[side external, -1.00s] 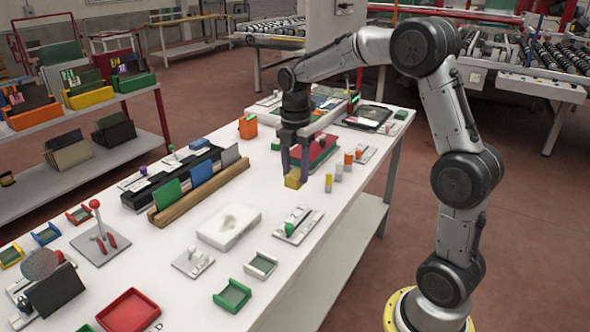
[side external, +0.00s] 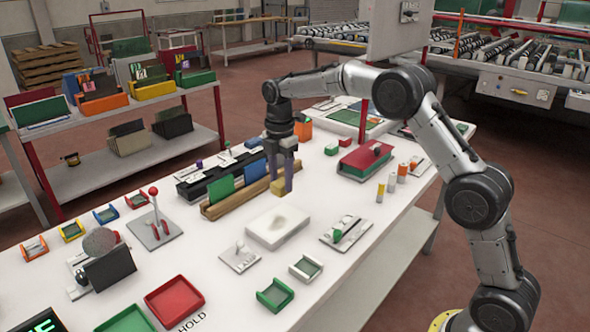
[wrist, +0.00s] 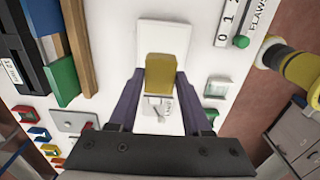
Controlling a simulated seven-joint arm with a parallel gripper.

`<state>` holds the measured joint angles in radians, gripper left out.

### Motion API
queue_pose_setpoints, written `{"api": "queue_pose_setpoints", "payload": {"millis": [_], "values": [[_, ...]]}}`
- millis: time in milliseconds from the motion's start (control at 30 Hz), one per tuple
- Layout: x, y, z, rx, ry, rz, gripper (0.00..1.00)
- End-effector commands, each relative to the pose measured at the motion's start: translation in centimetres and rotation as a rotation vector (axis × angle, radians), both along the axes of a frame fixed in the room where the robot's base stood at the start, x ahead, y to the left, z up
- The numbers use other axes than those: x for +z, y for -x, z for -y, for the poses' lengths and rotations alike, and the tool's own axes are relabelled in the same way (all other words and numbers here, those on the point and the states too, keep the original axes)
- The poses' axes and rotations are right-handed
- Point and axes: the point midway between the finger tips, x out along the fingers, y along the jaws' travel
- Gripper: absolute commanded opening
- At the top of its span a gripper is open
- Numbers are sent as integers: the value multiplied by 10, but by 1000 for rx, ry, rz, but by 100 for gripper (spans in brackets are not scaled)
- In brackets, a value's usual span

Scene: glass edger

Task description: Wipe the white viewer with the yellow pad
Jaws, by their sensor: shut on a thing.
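My gripper (side external: 281,183) points down and is shut on the yellow pad (side external: 277,188). The wrist view shows the pad (wrist: 160,73) between the two dark fingers. The white viewer (side external: 277,228) is a flat white block on the table with a greyish smudge on its top. In the side view the pad is just behind and above the viewer, apart from it in the picture. In the wrist view the pad hides part of the viewer (wrist: 160,33).
A wooden rack (side external: 238,199) with green and blue plates stands behind left of the viewer. A lever plate (side external: 240,257) lies in front left, a slider plate (side external: 346,231) to the right. A red box (side external: 364,161) and small cylinders (side external: 391,182) stand farther right.

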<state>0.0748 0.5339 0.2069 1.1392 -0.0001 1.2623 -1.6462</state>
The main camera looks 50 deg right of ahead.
Motion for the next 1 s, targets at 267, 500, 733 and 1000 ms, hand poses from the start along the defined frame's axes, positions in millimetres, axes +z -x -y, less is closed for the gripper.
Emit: {"api": "queue_pose_setpoints", "payload": {"millis": [267,500,733,1000], "values": [[-19,1,0,0,0,-1,4],[-41,1,0,0,0,-1,4],[-62,1,0,0,0,-2,4],[-80,0,-15,2,0,0,4]]}}
